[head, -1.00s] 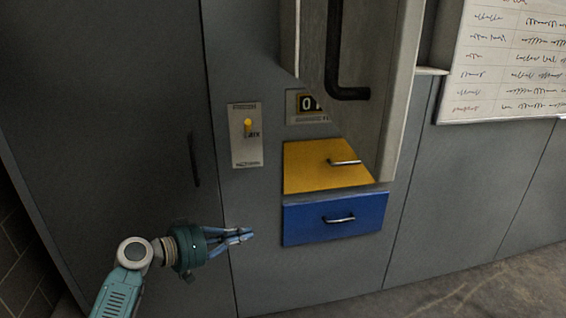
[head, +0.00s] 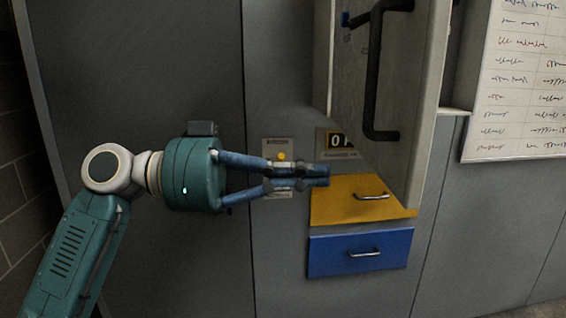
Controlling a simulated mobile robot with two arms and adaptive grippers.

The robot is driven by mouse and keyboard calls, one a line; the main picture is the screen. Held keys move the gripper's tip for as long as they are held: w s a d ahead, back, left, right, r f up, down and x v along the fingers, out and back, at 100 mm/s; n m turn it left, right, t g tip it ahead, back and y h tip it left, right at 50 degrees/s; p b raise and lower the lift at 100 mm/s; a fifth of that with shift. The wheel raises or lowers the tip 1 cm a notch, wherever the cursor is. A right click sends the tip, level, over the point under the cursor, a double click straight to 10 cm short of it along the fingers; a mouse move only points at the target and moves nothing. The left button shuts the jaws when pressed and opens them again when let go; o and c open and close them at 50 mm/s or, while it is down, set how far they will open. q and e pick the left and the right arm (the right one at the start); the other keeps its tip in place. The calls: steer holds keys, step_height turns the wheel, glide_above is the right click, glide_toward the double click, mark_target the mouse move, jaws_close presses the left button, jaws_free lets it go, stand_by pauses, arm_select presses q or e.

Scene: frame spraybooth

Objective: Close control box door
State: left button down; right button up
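The control box door (head: 418,95) is a grey panel with a long black bar handle (head: 372,75). It stands swung open, out from the cabinet front, at the upper right of centre in the head view. Its top runs out of the picture. My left gripper (head: 324,176) points right, just left of the door and below the handle. Its blue fingers lie close together, with nothing visible between them. It looks apart from the door, though depth is hard to judge. It covers part of the switch plate behind. My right gripper is not in view.
A yellow drawer (head: 340,208) and a blue drawer (head: 335,256) with metal handles sit below the door, both looking shut. A switch plate (head: 278,146) with a yellow knob is behind my fingers. A written board (head: 520,100) hangs at the right.

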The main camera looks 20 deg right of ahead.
mark_target(388, 175)
arm_select(q)
steer(key=p+x, duration=0.3)
steer(key=x, duration=0.4)
steer(key=shift+r, duration=0.1)
steer(key=shift+s+d, duration=0.15)
steer(key=shift+d, duration=0.2)
